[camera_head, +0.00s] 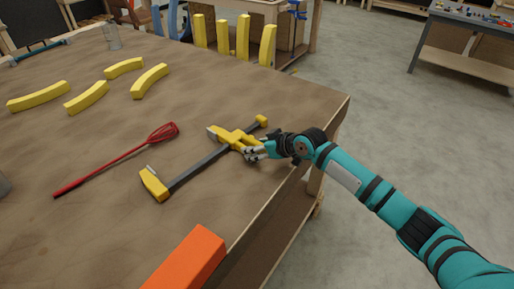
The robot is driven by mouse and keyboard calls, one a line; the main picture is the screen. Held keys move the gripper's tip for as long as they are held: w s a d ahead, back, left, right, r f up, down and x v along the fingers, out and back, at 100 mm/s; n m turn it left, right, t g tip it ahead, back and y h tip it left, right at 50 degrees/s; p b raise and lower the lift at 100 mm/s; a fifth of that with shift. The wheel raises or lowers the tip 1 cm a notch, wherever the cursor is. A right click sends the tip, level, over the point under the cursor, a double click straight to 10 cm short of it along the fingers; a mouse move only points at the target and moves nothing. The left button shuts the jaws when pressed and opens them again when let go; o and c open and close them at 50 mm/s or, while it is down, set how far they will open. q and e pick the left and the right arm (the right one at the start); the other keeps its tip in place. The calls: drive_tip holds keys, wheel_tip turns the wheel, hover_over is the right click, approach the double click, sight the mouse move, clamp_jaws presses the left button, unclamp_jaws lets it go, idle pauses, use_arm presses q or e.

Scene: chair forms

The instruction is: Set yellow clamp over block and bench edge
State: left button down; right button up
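The yellow clamp (211,159) lies on the bench top, its dark bar running diagonally. One yellow jaw (154,184) is at the lower left, and yellow parts are at the upper right end. My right gripper (250,150) is at the clamp's yellow sliding part, by the right bench edge; its fingers overlap that part, and whether they grip it is not clear. An orange block (187,262) lies at the front of the bench (110,225), near its right edge, apart from the clamp. My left gripper is not in view.
A red wire-headed tool (115,160) lies left of the clamp. Several curved yellow pieces (87,97) lie farther back, and other yellow pieces (241,37) stand beyond the bench's far edge. A metal cup (112,37) stands at the back. Bare bench top lies between the clamp and block.

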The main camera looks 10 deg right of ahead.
drive_tip(key=shift+s+a+f, duration=0.1)
drive_tip(key=shift+a, duration=0.05)
drive_tip(key=c, duration=0.7)
drive_tip(key=shift+c, duration=0.4)
drive_tip(key=shift+r+p, duration=0.65)
drive_tip(key=shift+r, duration=0.1)
wheel_tip(320, 180, up, 4)
drive_tip(key=p, duration=0.3)
drive_tip(key=shift+f, duration=0.1)
